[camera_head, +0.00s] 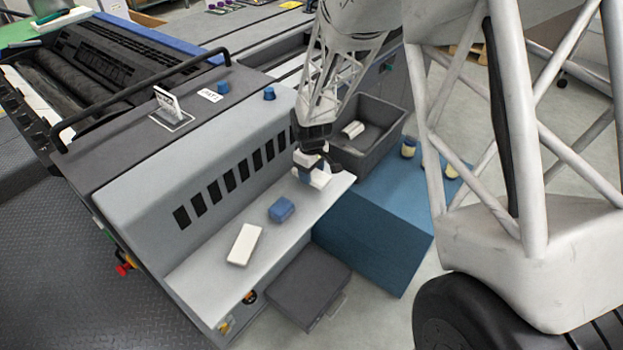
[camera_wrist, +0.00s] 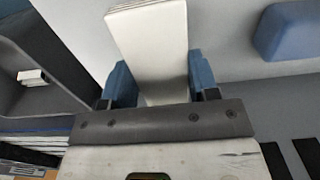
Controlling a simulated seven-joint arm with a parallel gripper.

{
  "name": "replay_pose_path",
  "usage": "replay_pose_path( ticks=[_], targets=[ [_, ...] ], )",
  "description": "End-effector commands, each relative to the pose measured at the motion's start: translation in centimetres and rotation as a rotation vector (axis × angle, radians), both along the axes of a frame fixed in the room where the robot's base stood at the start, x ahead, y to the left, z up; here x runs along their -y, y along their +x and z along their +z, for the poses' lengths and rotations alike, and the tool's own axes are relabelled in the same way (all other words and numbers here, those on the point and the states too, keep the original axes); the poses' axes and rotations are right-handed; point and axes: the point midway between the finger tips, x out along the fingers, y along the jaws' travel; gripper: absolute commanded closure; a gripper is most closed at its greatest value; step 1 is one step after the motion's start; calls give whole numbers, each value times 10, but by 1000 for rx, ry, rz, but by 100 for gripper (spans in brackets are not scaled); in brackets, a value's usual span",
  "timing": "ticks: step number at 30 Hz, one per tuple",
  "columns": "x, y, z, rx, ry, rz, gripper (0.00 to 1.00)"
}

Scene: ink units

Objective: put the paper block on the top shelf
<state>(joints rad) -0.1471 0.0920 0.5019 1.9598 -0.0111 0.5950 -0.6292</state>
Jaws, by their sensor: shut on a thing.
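The paper block (camera_head: 320,181) is white, with fine layered lines along its end in the wrist view (camera_wrist: 152,40). My gripper (camera_head: 308,172) is shut on it, with a blue fingertip on each side of the block. The gripper is at the far right end of a long pale grey ledge (camera_head: 205,271) on the front of the machine. I cannot tell whether the block touches the ledge. My fingers hide part of the block. I cannot make out which surface is the top shelf.
A blue block (camera_head: 281,209) and another white block (camera_head: 244,244) lie on the ledge. A dark bin (camera_head: 395,128) holding a white item stands behind, beside a blue cabinet (camera_head: 370,238) with small jars (camera_head: 408,147). A dark case (camera_head: 308,285) is below the ledge.

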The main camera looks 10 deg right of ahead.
Motion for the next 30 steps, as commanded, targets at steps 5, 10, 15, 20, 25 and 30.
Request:
replay_pose_path(
  ticks=[5, 10, 15, 20, 25, 30],
  targets=[
    [0, -1, -17, -2, -1, 0, 71],
    [0, 0, -31, -1, 0, 0, 71],
    [0, 0, -33, 0, 0, 0, 71],
    [0, 0, -33, 0, 0, 0, 71],
    [0, 0, -36, -1, -1, 0, 44],
    [0, 0, -36, 0, 0, 0, 20]
  ],
)
